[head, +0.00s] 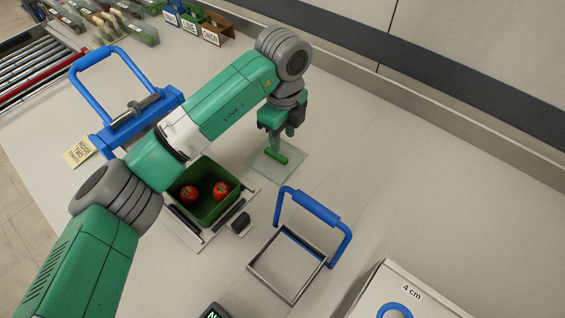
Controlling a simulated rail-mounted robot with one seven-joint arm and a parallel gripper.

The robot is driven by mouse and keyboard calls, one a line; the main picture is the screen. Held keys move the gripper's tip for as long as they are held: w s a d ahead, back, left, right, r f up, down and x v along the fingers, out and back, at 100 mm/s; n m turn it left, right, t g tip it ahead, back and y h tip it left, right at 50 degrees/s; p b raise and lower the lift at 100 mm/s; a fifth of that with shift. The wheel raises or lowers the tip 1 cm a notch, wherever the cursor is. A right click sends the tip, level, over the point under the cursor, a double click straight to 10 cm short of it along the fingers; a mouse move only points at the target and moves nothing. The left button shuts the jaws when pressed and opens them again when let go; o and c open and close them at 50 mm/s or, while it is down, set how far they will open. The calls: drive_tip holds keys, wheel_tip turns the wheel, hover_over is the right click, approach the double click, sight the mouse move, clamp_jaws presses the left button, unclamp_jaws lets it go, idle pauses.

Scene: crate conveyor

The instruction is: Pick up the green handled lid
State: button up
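The lid (292,170) is a flat, clear square plate with a green bar handle (277,156) on top. It lies on the light table right of the green crate. My gripper (281,146) points down over the lid, its fingertips at or just above the handle's far side. The fingers overlap in this view, so I cannot tell how far apart they are or whether they touch the handle.
A green crate (234,197) with two tomatoes (222,189) stands left of the lid. A square metal frame with a blue handle (313,206) stands in front. A blue-handled device (98,89) is at left, and a box marked "4 cm" (411,293) at front right. The table right of the lid is clear.

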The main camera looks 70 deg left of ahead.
sight(285, 160)
drive_tip(key=f+b, duration=0.1)
drive_tip(key=f, duration=0.1)
drive_tip(key=f+b, duration=0.1)
drive_tip(key=f, duration=0.2)
drive_tip(key=f+b, duration=0.1)
drive_tip(key=f, duration=0.1)
drive_tip(key=shift+w+d+f, duration=0.2)
drive_tip(key=shift+d+f, duration=0.05)
drive_tip(key=shift+f, duration=0.1)
clamp_jaws()
